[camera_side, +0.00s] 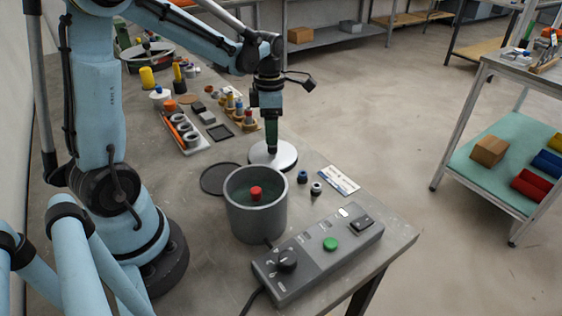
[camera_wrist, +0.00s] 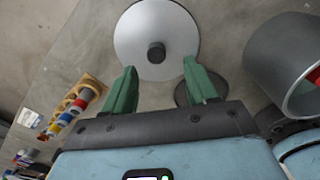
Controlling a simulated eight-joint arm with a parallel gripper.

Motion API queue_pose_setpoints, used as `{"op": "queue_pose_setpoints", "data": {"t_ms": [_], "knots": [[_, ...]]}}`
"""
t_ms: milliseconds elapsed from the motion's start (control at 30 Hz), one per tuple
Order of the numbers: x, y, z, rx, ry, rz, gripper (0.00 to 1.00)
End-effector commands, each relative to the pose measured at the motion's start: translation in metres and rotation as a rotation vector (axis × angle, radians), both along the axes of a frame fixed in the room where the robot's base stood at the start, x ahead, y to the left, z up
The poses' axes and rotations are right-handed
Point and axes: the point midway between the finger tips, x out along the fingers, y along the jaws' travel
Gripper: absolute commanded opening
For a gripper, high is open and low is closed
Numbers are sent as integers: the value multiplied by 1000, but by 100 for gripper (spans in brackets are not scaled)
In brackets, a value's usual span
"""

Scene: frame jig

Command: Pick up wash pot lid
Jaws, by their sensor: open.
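The wash pot lid (camera_side: 286,160) is a pale round disc lying on the bench behind the pot. In the wrist view the lid (camera_wrist: 130,35) shows a dark knob (camera_wrist: 156,52) at its centre. My gripper (camera_side: 272,149) is above the lid, pointing down, with its green fingers partly hiding the knob in the side view. In the wrist view my gripper (camera_wrist: 159,66) is open, one fingertip on each side, with the knob just beyond and between them. I cannot tell whether the fingers touch the lid. The wash pot (camera_side: 257,220) stands uncovered, with a red-topped item (camera_side: 255,192) inside.
A dark round mat (camera_side: 219,179) lies left of the lid. Two small parts (camera_side: 316,188) and a white card (camera_side: 338,180) lie to the right. A control box (camera_side: 318,254) stands in front. A wooden rack of coloured-handled pieces (camera_side: 240,117) is behind.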

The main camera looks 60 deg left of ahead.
Motion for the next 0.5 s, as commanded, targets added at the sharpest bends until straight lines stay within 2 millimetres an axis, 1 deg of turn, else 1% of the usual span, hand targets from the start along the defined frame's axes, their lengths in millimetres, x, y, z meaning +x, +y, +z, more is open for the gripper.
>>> {"op": "queue_pose_setpoints", "data": {"t_ms": [67, 333, 500], "knots": [[1, 0, -5, 0, 0, 0, 57], [5, 3, -39, 1, 0, -1, 57], [5, 3, -51, 1, 0, 0, 57]]}}
